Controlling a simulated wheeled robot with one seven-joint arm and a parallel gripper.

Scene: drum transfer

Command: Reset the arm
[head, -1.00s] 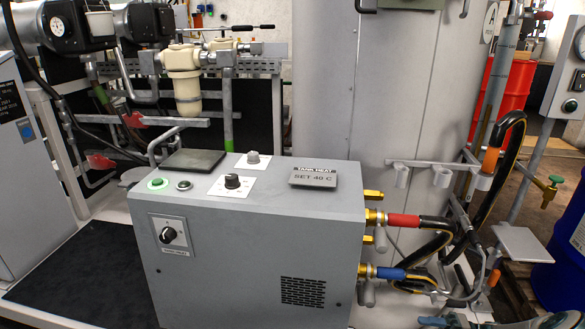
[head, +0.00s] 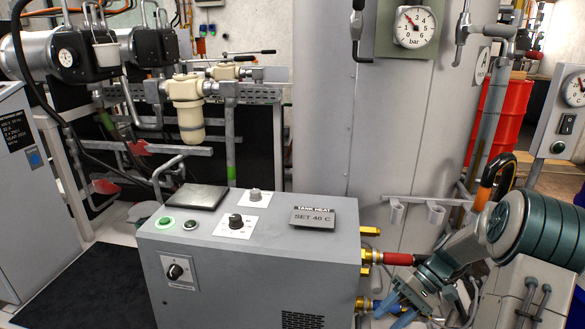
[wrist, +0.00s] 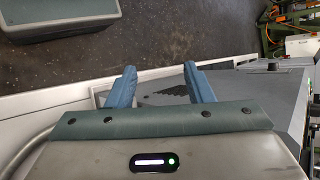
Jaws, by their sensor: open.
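My gripper (head: 396,308) shows at the lower right of the head view, beside the right side of the grey heater box (head: 250,275). Its blue fingers point down and left, in front of the hose fittings there. In the wrist view the two fingers of my gripper (wrist: 160,85) stand apart with nothing between them. My arm (head: 480,235) reaches in from the right edge of the head view and hides part of the hoses behind it.
A red drum (head: 505,115) stands back right. Dark floor (wrist: 190,35) shows in the wrist view.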

